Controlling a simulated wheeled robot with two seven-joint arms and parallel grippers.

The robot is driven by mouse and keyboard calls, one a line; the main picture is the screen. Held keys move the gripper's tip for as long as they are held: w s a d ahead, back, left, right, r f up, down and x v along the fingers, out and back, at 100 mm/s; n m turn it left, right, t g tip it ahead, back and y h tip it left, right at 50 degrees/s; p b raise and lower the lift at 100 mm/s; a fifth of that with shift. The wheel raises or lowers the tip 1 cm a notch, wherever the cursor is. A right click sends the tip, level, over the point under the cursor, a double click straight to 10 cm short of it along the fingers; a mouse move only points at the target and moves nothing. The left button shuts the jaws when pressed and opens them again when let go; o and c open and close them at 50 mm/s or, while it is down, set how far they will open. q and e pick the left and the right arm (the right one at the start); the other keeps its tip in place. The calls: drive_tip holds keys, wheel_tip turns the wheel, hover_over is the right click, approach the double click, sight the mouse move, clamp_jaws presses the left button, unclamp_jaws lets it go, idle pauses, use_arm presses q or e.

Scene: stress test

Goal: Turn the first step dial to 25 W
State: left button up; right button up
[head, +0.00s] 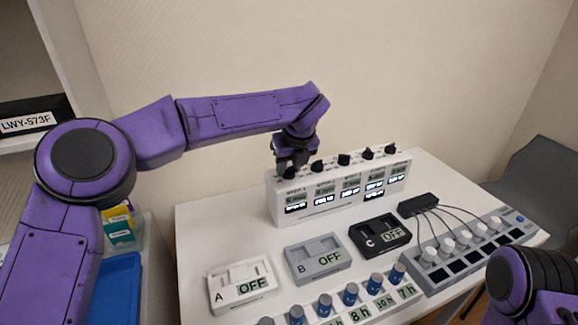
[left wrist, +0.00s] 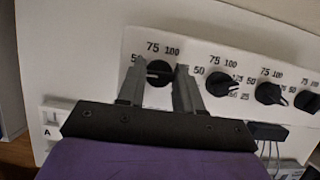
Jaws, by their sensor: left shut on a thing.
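The white step panel (head: 330,195) stands at the back of the table, with a row of black dials on top and small displays on its front. My left gripper (head: 291,168) is at the panel's left end, over the first dial. In the left wrist view my left gripper (left wrist: 160,68) has one finger on each side of the black first step dial (left wrist: 158,73) and is shut on it. 75 and 100 show above this dial; its 25 mark is hidden. I cannot read its setting surely. My right gripper is not in view.
The other dials, such as the second one (left wrist: 219,84), stand close to the right. Trays A (head: 240,292), B (head: 317,260) and C (head: 380,236) read OFF in front of the panel. A blue-knob row (head: 350,294) and a white-knob unit (head: 470,254) lie nearer and right.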

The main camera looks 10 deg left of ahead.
use_arm(q)
drive_tip(key=shift+w+r+n+g+y, duration=0.1)
drive_tip(key=shift+n+g+y, duration=0.2)
drive_tip(key=shift+n, duration=0.75)
drive_tip(key=shift+w+r+n+g+y, duration=0.1)
drive_tip(key=shift+n+g+y, duration=0.15)
drive_tip(key=shift+n, duration=0.8)
drive_tip(key=shift+s+d, duration=0.1)
drive_tip(key=o, duration=1)
drive_tip(key=shift+d+f, duration=0.1)
drive_tip(key=p+v, duration=0.1)
drive_tip(key=v, duration=0.9)
drive_tip(key=shift+d+r, duration=0.15)
drive_tip(key=shift+r, duration=0.1)
